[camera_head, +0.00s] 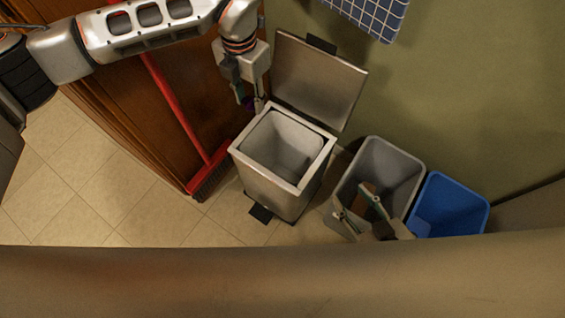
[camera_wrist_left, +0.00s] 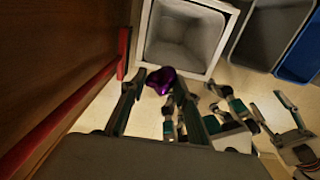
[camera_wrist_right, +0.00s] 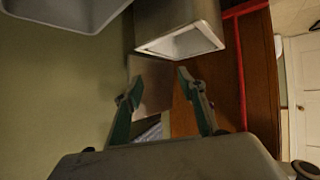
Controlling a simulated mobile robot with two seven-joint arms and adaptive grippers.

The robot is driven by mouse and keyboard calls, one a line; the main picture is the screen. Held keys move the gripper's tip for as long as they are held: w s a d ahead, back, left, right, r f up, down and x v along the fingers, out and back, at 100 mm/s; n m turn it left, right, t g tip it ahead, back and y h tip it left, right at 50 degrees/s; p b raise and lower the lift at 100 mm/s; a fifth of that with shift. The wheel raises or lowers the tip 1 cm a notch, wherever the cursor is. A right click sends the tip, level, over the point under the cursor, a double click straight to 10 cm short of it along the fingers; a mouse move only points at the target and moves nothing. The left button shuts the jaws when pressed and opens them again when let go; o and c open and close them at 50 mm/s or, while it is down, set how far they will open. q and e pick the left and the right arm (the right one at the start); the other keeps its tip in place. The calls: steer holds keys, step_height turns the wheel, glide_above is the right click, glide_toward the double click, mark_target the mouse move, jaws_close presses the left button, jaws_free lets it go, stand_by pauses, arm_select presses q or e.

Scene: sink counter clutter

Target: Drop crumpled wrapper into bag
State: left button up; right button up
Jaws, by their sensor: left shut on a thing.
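The crumpled wrapper is a shiny purple lump (camera_wrist_left: 160,80) between the fingertips of my left gripper (camera_wrist_left: 158,84). In the head view, my left gripper (camera_head: 251,100) points down just behind and left of the steel bin (camera_head: 262,188); only a bit of purple shows there. The bin's lid (camera_head: 318,78) is up, and its pale inner bucket (camera_head: 270,140) looks empty. I see no clear bag. My right gripper (camera_head: 358,207) is open and empty, in front of the grey bin (camera_head: 402,165). Its parted fingers (camera_wrist_right: 160,90) also show in the right wrist view.
A blue bin (camera_head: 450,205) stands right of the grey one. A red-handled broom (camera_head: 178,105) leans by the wooden cabinet (camera_head: 120,90) on the left. A blue checked cloth (camera_head: 372,12) hangs on the wall. The tiled floor (camera_head: 100,200) at left is clear.

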arm_select(q)
steer(key=d+f+n+b, duration=0.3)
steer(key=f+n, duration=0.1)
steer(key=f, duration=0.4)
steer(key=d+f+n+b, duration=0.3)
steer(key=f+n, duration=0.2)
steer(key=f, duration=0.3)
steer(key=shift+s+d+b, duration=0.2)
steer(key=shift+d+b, duration=0.05)
steer(key=shift+b, duration=0.1)
arm_select(e)
steer(key=a, duration=0.2)
steer(key=w+a+m, duration=0.1)
steer(key=shift+w+a+r+t+y, duration=0.1)
steer(key=shift+a+r+t+y, duration=0.2)
steer(key=shift+r+y, duration=0.1)
arm_select(q)
steer(key=o, duration=0.8)
steer(key=shift+o, duration=0.5)
arm_select(e)
steer(key=shift+d+f, duration=0.1)
steer(key=shift+f, duration=0.05)
steer(key=shift+d+f, duration=0.1)
